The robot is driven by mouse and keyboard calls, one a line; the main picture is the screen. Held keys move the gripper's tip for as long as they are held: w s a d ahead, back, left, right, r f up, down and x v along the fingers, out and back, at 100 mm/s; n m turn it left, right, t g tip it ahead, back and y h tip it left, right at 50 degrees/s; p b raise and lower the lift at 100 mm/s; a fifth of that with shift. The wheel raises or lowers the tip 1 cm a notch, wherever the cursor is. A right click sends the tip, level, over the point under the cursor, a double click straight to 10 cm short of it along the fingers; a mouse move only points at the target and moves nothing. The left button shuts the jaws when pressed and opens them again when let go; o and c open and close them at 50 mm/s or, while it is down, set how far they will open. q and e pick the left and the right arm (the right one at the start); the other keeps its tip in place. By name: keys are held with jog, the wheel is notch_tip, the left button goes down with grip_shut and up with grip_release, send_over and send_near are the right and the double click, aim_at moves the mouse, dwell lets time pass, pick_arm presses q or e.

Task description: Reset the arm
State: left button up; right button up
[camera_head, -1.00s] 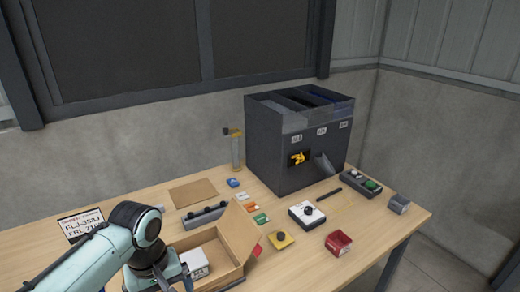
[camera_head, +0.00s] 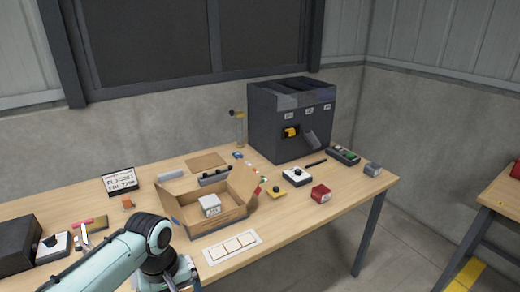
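My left arm reaches in from the lower left. Its gripper (camera_head: 182,280) is at the bottom edge of the picture, in front of the table's front edge. The fingers are mostly cut off, so I cannot tell if they are open or shut. The open cardboard box (camera_head: 232,222) stands on the table beyond it, with a white block-like item (camera_head: 210,205) inside. The gripper is apart from the box. My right arm and gripper are not in view.
A dark feeder machine (camera_head: 277,143) stands at the back. A white card strip (camera_head: 232,246) lies in front. A second table (camera_head: 500,200) stands far right.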

pick_arm(q)
jog(key=d+f+m+g+h+p, duration=0.1)
jog(key=d+f, duration=0.1)
jog(key=f, duration=1)
jog(key=d+f+m+h+p, duration=0.1)
jog(key=d+f+h+p, duration=0.15)
jog(key=f, duration=0.95)
jog(key=s+f+p, duration=0.1)
jog(key=s+f, duration=0.6)
jog(key=s, duration=0.3)
jog(key=s+d+f+p, duration=0.1)
jog(key=s+f, duration=0.6)
jog(key=s, duration=0.3)
jog(key=shift+s+d+f+p, duration=0.2)
jog(key=shift+s+d+p, duration=0.05)
jog(key=shift+d+p, duration=0.05)
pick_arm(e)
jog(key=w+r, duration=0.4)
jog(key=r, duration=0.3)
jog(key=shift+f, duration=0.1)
